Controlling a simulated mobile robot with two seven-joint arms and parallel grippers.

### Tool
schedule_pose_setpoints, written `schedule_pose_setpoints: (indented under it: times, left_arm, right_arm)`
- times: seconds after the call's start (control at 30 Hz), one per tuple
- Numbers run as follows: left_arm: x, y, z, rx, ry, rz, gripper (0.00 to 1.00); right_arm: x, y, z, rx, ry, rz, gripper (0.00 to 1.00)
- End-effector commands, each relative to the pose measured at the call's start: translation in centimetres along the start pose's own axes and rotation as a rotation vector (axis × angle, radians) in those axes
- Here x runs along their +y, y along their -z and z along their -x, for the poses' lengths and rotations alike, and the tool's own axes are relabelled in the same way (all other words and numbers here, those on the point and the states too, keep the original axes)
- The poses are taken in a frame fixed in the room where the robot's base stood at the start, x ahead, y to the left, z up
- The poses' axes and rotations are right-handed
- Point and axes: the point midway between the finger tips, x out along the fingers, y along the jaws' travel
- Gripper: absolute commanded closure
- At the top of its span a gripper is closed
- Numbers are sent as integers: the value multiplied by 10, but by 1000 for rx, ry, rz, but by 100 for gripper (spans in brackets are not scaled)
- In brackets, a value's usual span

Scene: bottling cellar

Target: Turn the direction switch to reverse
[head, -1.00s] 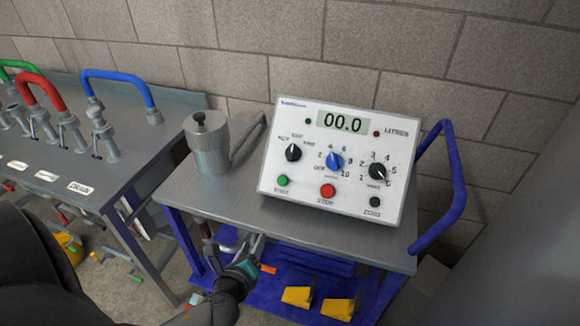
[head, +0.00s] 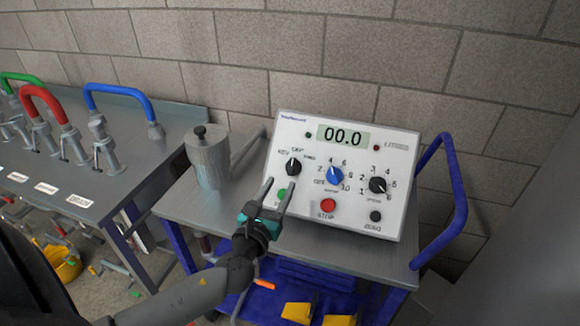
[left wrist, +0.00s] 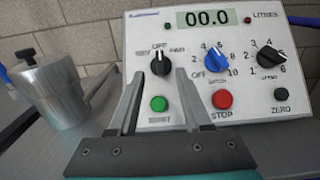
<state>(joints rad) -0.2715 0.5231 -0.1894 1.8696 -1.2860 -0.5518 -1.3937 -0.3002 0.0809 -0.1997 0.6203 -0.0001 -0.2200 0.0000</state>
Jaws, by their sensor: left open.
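The direction switch is a black knob (head: 293,167) at the left of the white control panel (head: 407,221). It also shows in the left wrist view (left wrist: 160,63), below the labels, of which OFF and what looks like FWD can be read. Its white mark points up, near OFF. My left gripper (head: 280,183) is open and empty in front of the panel, just below the knob. In the left wrist view its fingertips (left wrist: 161,74) appear on either side of the knob's lower part. I cannot tell whether they touch it. My right gripper is not in view.
The panel also has a blue knob (head: 335,176), another black knob (head: 377,185), a green button (left wrist: 159,104), a red STOP button (head: 327,205) and a display reading 00.0. A metal canister (head: 209,158) stands left on the cart. The cart's blue handle (head: 459,200) is at right.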

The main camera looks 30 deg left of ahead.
Motion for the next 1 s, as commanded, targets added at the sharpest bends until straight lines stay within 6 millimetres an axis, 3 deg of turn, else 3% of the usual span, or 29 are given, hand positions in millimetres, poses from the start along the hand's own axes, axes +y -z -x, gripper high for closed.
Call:
schedule_pose_setpoints:
  times: [0.3, 0.5, 1.0]
  left_arm:
    - [0, 0, -49, -2, -1, 0, 51]
    - [0, 0, -71, -1, -1, 2, 51]
    - [0, 0, -82, 1, 0, 2, 51]
  right_arm:
    - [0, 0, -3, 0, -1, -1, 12]
    - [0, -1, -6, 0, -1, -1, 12]
    - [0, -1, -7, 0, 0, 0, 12]
